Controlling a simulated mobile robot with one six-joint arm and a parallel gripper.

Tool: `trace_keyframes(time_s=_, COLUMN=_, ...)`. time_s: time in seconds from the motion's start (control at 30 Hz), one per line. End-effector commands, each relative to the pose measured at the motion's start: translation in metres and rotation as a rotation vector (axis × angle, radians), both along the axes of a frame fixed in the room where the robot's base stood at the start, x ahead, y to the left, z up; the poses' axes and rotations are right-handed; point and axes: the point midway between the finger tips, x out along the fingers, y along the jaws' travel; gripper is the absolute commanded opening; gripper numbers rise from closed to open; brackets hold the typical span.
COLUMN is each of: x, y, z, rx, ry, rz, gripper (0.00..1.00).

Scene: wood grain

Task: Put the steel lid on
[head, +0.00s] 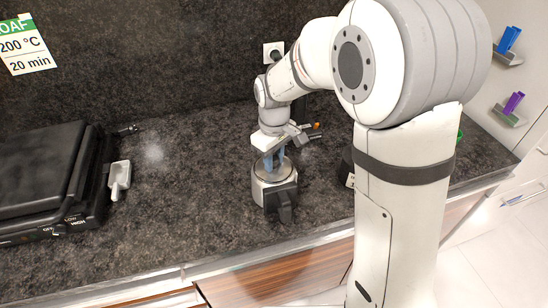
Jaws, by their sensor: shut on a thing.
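A small pale pot or canister (262,194) with a dark handle on its front stands on the dark stone counter. A round grey, shiny disc that looks like the steel lid (285,172) is at its top. My gripper (273,164) points down over the pot and is shut on the lid, with bluish fingers at its middle. The lid looks level and at or just above the rim; I cannot tell whether it touches. My gripper hides part of the lid, and the pot's opening is not visible.
A black appliance (40,175) with knobs stands at the left, with a white scoop (119,178) beside it. A wall socket (272,52) is behind. My arm hides part of the counter at right. The counter between scoop and pot is clear.

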Motion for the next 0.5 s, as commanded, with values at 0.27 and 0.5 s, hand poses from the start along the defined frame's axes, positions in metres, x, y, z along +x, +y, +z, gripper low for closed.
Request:
trace_keyframes(time_s=0.27, x=0.0000, y=-0.0001, z=-0.0011, rx=0.000, ry=0.000, rz=0.000, gripper=0.31)
trace_keyframes(time_s=0.5, x=0.0001, y=-0.0001, z=-0.0011, rx=0.000, ry=0.000, rz=0.000, gripper=0.51)
